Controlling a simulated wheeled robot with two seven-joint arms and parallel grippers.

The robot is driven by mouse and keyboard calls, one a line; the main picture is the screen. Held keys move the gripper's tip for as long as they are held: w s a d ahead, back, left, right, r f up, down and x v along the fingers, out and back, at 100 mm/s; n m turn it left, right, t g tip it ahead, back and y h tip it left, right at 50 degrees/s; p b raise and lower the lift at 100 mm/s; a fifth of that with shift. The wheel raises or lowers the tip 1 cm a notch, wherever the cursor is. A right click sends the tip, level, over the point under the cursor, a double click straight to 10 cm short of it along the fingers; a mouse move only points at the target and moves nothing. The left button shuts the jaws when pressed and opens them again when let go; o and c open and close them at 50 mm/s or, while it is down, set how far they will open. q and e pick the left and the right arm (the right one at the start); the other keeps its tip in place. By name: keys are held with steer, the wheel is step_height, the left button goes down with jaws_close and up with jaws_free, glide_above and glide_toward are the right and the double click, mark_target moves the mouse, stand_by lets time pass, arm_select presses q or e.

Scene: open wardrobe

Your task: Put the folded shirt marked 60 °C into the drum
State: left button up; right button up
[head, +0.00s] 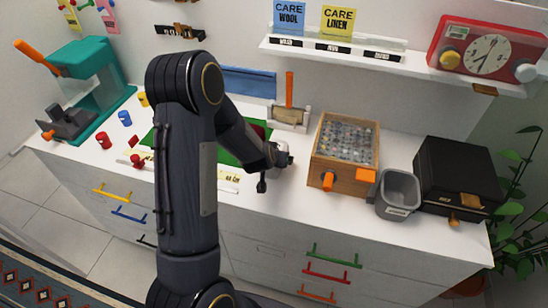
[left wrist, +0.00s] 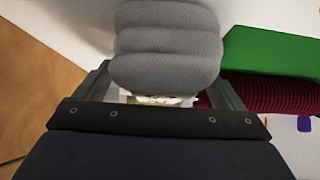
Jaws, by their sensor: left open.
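My left arm crosses the middle of the head view, and its left gripper (head: 277,160) is low over the white counter, between the green mat and the wooden box. In the left wrist view the open gripper (left wrist: 160,92) has a grey, ribbed, folded bundle (left wrist: 167,45) at its fingers. I cannot tell whether the fingers touch it. A dark red ribbed folded piece (left wrist: 265,90) lies beside it, against something green (left wrist: 275,50). No 60 °C mark is readable on any folded piece. I cannot tell which object is the drum. My right gripper is out of view.
A wooden box (head: 318,172) with orange fittings, a grey bin (head: 398,193) and a black case (head: 455,172) stand right. A teal machine (head: 95,75) and red and blue pieces (head: 124,118) are left. A shelf (head: 335,52) with a red clock (head: 487,52) is above. My arm hides part of the green mat (head: 228,150).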

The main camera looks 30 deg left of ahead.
arm_select(q)
steer(key=c, duration=1.2)
steer(key=shift+o, duration=0.2)
steer(key=shift+r, duration=0.15)
